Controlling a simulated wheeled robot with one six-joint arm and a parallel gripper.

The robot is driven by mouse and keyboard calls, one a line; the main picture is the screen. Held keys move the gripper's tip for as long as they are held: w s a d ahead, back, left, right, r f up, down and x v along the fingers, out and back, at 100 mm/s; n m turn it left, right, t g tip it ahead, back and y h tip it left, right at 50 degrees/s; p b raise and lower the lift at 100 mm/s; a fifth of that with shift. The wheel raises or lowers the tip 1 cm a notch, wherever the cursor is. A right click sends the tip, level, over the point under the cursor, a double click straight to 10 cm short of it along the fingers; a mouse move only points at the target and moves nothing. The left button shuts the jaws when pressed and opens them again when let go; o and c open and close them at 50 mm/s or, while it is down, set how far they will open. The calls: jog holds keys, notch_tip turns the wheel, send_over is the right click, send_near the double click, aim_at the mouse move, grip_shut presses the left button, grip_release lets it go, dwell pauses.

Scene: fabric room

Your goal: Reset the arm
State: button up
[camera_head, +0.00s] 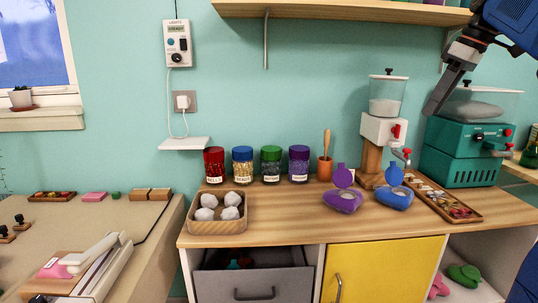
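My arm comes in at the top right corner. My gripper (437,100) hangs in the air there, pointing down and left. It is in front of the teal machine and just right of the white dispenser with the clear hopper. Its dark fingers show side-on as one bar, so I cannot tell whether they are open or shut. I see nothing held at its tip.
The wooden counter (290,225) holds a tray (218,227) of white balls, several jars, a dispenser (378,128) and a teal machine (465,150). A grey drawer (254,284) stands partly open. A shelf (340,10) runs along the wall above.

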jog(key=s+a+f+m+h, duration=0.1)
jog(key=s+a+f+m, duration=0.1)
jog(key=s+a+f, duration=0.5)
jog(key=s+a+f+m+h, duration=0.1)
jog(key=s+a+f+m, duration=0.25)
jog(key=s+f, duration=0.4)
jog(key=s+a+f, duration=0.1)
jog(key=s+f, duration=0.3)
jog(key=f, duration=0.4)
jog(key=s+a+f+m+t, duration=0.1)
jog(key=s+a+f, duration=0.1)
jog(key=s+f, duration=0.2)
jog(key=s+a+f+m, duration=0.1)
jog(key=s+f, duration=0.4)
jog(key=f, duration=0.6)
jog(key=shift+a+f+t+h, duration=0.3)
jog(key=shift+a+h, duration=0.1)
jog(key=shift+a, duration=0.05)
